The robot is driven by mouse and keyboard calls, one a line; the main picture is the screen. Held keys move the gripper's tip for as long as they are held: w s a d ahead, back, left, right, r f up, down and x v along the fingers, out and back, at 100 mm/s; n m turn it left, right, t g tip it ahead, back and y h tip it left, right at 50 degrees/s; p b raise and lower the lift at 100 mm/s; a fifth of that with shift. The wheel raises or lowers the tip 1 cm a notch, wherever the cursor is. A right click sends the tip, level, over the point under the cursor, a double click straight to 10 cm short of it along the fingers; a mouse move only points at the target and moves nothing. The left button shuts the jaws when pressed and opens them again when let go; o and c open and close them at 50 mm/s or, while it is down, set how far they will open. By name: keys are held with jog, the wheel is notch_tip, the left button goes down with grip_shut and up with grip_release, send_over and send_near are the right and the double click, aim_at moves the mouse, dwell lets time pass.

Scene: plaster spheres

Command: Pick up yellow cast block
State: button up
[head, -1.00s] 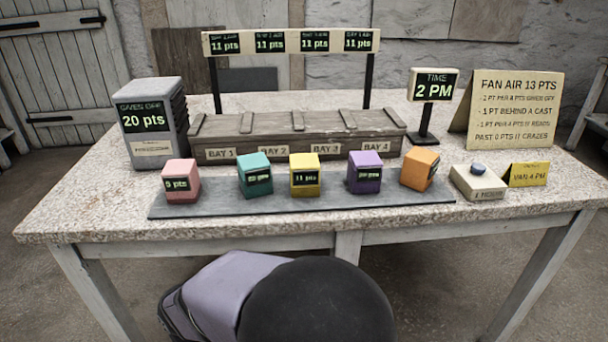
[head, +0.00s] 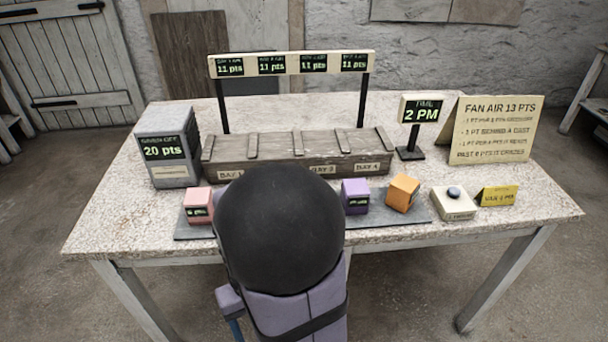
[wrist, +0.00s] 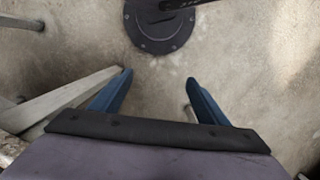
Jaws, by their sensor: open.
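The yellow cast block is not visible now; in the head view my dark round arm joint covers the middle of the block row, where it stood a second ago. The teal block is hidden there too. My gripper (wrist: 159,76) shows in the wrist view with its two blue fingers apart and nothing between them. It points down toward bare floor beside a pale table leg (wrist: 70,95), away from the blocks.
A pink block (head: 198,205), a purple block (head: 355,196) and an orange block (head: 402,192) stand on the grey mat (head: 385,218). Behind is a wooden bay crate (head: 295,145). A button box (head: 454,203) and a yellow card (head: 497,196) stand at right.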

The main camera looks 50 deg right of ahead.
jog(key=d+r+m+t+y+p, duration=0.1)
jog(key=d+r+m+p, duration=0.4)
jog(key=r+p, duration=0.6)
jog(key=d+r+m+t+y+p, duration=0.1)
jog(key=d+r+m+p, duration=0.45)
jog(key=p, duration=0.75)
jog(key=w+d+r+m+t+h, duration=0.1)
jog(key=w+d+m+h, duration=0.2)
jog(key=d+m, duration=0.4)
jog(key=w+d+r+m+t+h, duration=0.1)
jog(key=w+d+m, duration=0.4)
jog(key=m, duration=1.8)
jog(key=shift+w+d+r+t+h+b, duration=0.4)
jog(key=shift+d+r+h, duration=0.3)
jog(key=shift+d+h, duration=0.4)
jog(key=shift+d+f, duration=0.1)
